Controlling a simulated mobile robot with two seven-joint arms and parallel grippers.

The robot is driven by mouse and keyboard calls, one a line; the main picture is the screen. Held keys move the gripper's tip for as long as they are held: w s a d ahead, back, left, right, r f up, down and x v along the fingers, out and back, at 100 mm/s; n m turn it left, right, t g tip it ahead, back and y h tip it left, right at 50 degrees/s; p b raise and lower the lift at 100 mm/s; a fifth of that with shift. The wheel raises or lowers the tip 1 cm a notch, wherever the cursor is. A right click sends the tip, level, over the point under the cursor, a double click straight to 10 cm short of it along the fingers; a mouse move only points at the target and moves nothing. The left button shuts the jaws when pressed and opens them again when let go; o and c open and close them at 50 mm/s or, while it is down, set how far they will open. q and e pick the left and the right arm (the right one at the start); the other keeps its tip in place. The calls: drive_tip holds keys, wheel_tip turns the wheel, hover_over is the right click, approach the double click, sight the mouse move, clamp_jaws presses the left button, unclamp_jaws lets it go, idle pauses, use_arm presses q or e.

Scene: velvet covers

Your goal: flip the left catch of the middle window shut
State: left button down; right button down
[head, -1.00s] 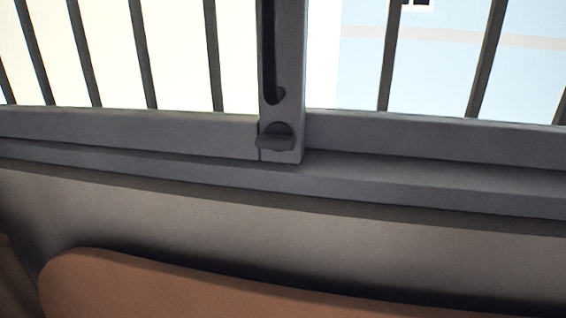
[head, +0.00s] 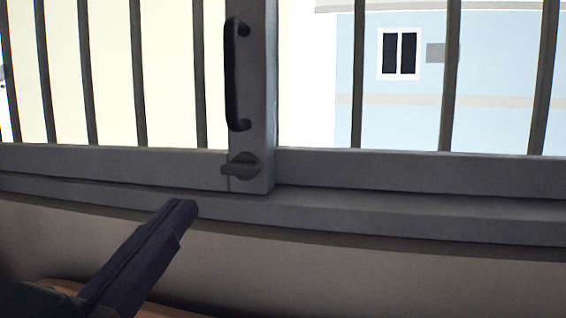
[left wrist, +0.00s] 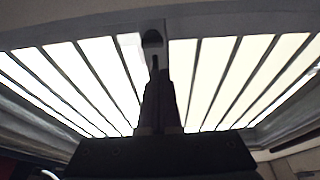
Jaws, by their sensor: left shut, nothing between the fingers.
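The window catch (head: 241,166) is a small dark knob with a lever pointing left, low on the grey window post (head: 257,110). A dark vertical handle (head: 232,75) is fixed on the post above it. My left gripper (head: 185,207) is shut and empty, below and to the left of the catch, apart from it. In the left wrist view my gripper (left wrist: 158,75) points up towards the post, and a dark rounded shape (left wrist: 153,39) shows just beyond its tips. My right gripper is in neither view.
The grey sill (head: 400,215) runs across below the window. Vertical bars (head: 138,75) stand in front of the panes. A brown rounded surface (head: 165,309) lies at the lower left, partly behind my arm. A pale blue building (head: 400,110) shows outside.

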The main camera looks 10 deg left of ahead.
sight(242, 169)
use_arm(q)
drive_tip(key=shift+w+r, duration=0.1)
drive_tip(key=p+x, duration=0.4)
drive_tip(key=x, duration=0.4)
drive_tip(key=shift+w+r+p, duration=0.25)
drive_tip(key=shift+w+p, duration=0.05)
drive_tip(key=shift+p, duration=0.1)
drive_tip(key=shift+w, duration=0.55)
